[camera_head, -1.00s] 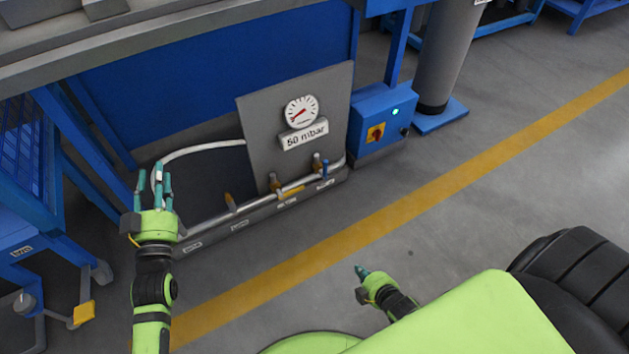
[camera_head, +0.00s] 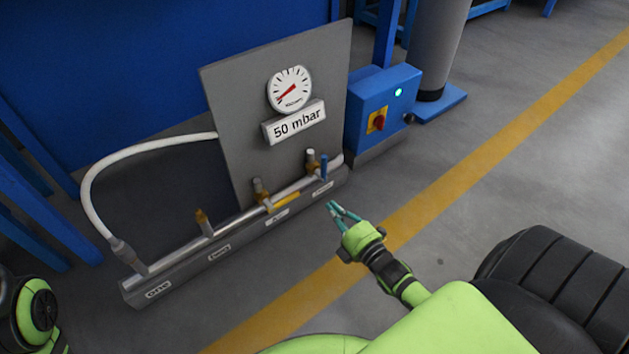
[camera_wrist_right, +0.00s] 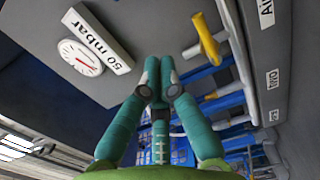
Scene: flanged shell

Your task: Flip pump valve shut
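A pipe (camera_head: 236,223) runs along a low grey rail and carries several small valves. The rightmost valve has a blue handle (camera_head: 324,167) standing upright, above a label too small to read surely. The blue handle is not clear there. My left gripper is out of view.
A grey panel (camera_head: 230,120) with a gauge (camera_head: 289,91) and a "50 mbar" sign (camera_head: 294,123) stands behind the pipe. A blue switch box (camera_head: 385,100) stands at the right. A white hose (camera_head: 88,190) curves at left. The floor in front is clear.

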